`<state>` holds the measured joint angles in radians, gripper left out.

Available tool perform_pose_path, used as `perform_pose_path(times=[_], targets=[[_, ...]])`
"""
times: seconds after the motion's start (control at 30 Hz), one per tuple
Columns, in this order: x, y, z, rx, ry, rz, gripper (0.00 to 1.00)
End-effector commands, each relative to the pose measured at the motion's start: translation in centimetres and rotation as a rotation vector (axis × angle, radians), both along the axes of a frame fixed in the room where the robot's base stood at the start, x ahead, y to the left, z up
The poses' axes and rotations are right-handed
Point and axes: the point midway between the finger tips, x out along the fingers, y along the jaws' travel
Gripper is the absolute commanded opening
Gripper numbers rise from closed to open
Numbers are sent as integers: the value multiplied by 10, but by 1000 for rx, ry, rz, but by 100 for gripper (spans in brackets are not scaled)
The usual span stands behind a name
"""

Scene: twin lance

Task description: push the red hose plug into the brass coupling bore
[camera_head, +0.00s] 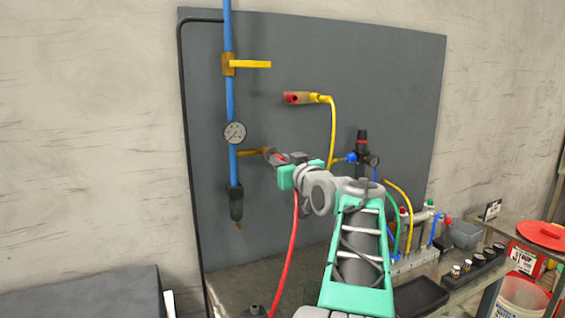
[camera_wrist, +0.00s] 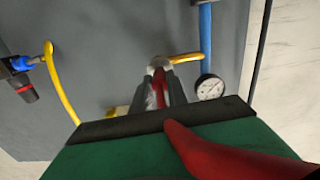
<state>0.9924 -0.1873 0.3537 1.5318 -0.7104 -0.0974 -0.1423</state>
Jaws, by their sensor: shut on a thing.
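My gripper (camera_head: 276,156) is shut on the red hose plug (camera_head: 281,157). In the wrist view, the plug (camera_wrist: 159,86) lies between the two grey fingers of my gripper (camera_wrist: 159,76). A red hose (camera_head: 291,250) hangs down from my gripper and crosses the lower right of the wrist view (camera_wrist: 225,155). The lower brass pipe (camera_head: 249,152) comes off the blue pipe, and its end meets the front of my gripper. In the wrist view, a pale round end (camera_wrist: 158,62) of this pipe sits at the plug's tip. The bore is hidden, so I cannot tell whether the plug is inside.
A gauge (camera_head: 234,133) is on the blue pipe (camera_head: 229,95), close left of my gripper. An upper yellow branch (camera_head: 250,64) and a red-ended fitting (camera_head: 299,98) on a yellow hose are above. A black regulator (camera_head: 362,145) stands right. The grey panel (camera_head: 400,80) is clear upper right.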

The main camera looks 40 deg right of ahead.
Motion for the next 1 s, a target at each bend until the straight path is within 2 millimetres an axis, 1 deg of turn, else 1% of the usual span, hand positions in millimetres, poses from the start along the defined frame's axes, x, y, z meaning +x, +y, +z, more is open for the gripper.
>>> perform_pose_path(times=[0.53,1.0], targets=[[11,-3,0,0,-1,1,0],[12,-3,0,0,-1,0,0]])
